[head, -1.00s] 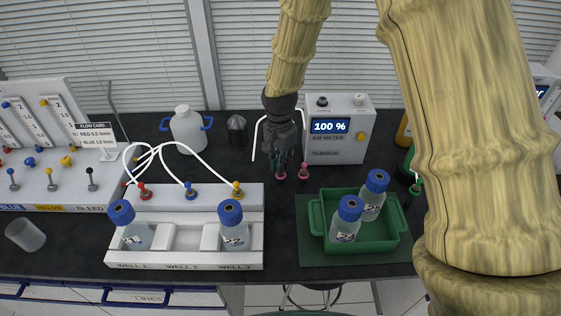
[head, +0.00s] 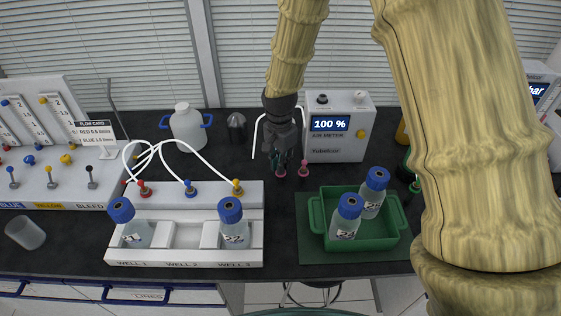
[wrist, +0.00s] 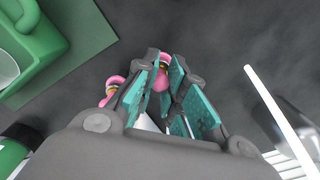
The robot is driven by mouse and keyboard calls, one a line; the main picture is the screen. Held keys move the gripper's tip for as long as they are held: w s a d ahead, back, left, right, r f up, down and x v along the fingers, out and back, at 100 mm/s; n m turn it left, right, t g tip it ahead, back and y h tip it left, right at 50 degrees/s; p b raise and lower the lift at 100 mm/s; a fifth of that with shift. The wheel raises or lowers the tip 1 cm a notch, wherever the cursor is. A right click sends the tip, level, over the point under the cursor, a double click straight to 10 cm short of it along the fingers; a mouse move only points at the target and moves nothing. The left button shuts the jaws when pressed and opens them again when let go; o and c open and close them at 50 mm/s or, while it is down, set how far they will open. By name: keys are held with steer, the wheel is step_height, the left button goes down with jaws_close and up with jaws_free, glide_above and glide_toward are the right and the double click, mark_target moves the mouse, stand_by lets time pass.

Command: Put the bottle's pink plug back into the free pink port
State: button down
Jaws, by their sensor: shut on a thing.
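My gripper (head: 280,168) reaches down to the dark bench left of the air meter. Its teal-padded fingers are closed around a pink piece (wrist: 162,79) with a gold band, which I take to be the pink plug. The piece shows low between the fingers in the head view (head: 281,174). A second pink piece (head: 304,169) with a ring top stands just to the right, apart from the fingers; it also shows in the wrist view (wrist: 113,88). The fingers hide whether the held piece sits in a port.
The air meter (head: 337,143) reading 100 % stands close behind, with a white tube (head: 256,135) beside it. A green crate (head: 318,222) holding two blue-capped bottles is at front right. A white well rack (head: 185,258) with two bottles is at front left.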

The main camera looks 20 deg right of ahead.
steer(key=c, duration=1.4)
jaws_free()
step_height(320, 180, up, 12)
